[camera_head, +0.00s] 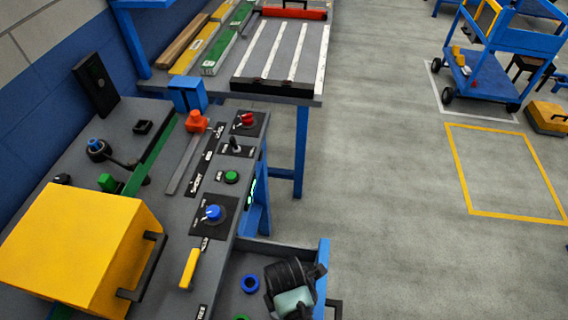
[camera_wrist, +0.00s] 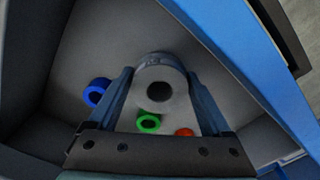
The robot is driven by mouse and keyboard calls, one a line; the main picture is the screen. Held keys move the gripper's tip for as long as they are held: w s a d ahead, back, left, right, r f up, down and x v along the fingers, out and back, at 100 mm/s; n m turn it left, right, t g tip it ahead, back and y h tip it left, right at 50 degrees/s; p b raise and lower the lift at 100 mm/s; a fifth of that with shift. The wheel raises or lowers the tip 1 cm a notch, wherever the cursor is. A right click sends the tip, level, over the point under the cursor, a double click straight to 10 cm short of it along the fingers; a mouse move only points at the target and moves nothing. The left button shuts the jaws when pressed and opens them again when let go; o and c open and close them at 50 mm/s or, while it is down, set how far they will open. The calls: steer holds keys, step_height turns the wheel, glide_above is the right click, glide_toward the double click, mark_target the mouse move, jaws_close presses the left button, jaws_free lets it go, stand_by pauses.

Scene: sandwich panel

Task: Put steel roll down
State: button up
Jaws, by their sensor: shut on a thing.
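The steel roll (camera_wrist: 160,72) is a light grey cylinder with a dark round hole, seen end-on in the wrist view. My gripper (camera_wrist: 160,85) is shut on it, with one finger on each side. The roll is over or inside the grey drawer (camera_wrist: 60,50); whether it touches the floor of the drawer I cannot tell. In the head view my dark gripper (camera_head: 290,274) is at the open drawer (camera_head: 322,262), and I cannot make out the roll there.
A blue ring (camera_wrist: 96,92), a green ring (camera_wrist: 148,123) and a small orange-red piece (camera_wrist: 184,132) lie in the drawer. The drawer's blue edge (camera_wrist: 240,70) runs close on the right. A panel with knobs (camera_head: 214,213) and a yellow box (camera_head: 75,245) stand left.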

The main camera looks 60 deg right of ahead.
steer(key=shift+f, duration=1)
steer(key=shift+f, duration=0.15)
steer(key=o, duration=1.5)
steer(key=shift+o, duration=0.2)
